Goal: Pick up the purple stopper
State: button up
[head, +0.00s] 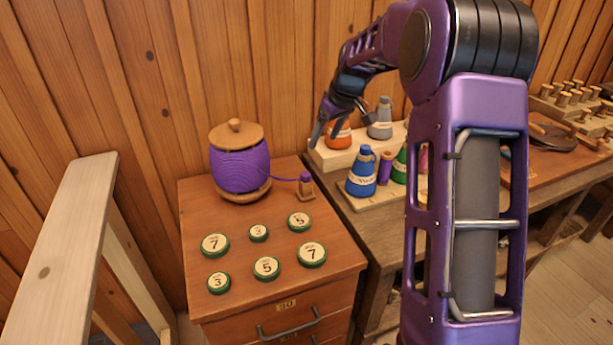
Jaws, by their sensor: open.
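A small purple piece (306,178) stands on a little wooden holder (307,191) at the right edge of the cabinet top, with a purple strand running to it. A slim purple spool (385,168) stands between the blue and green cones on the right bench. I cannot tell for certain which of these is the stopper. My gripper (326,138) is open, pointing down in front of the orange cone (340,136). It is above and right of the small purple piece, apart from it. My forearm hides part of the bench.
A large purple wound spool (240,166) stands at the cabinet's back. Several numbered green discs (266,268) lie on the cabinet top (340,262). A blue cone (362,173), grey cone (380,120) and green cone (400,164) stand on the bench. A pale wooden beam (60,250) is at left.

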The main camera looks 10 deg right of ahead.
send_over(306, 174)
jog(key=s+d, duration=0.2)
notch_tip(306, 174, down, 9)
jog(key=shift+a+b+x, duration=0.2)
jog(key=shift+b+x, duration=0.1)
jog(key=shift+x, duration=1.1)
jog(key=shift+a+b+x, duration=0.15)
jog(key=shift+b+x, duration=0.15)
jog(key=shift+x, duration=1.15)
jog(key=shift+s+r, duration=0.1)
jog(key=shift+s, duration=0.1)
grip_shut()
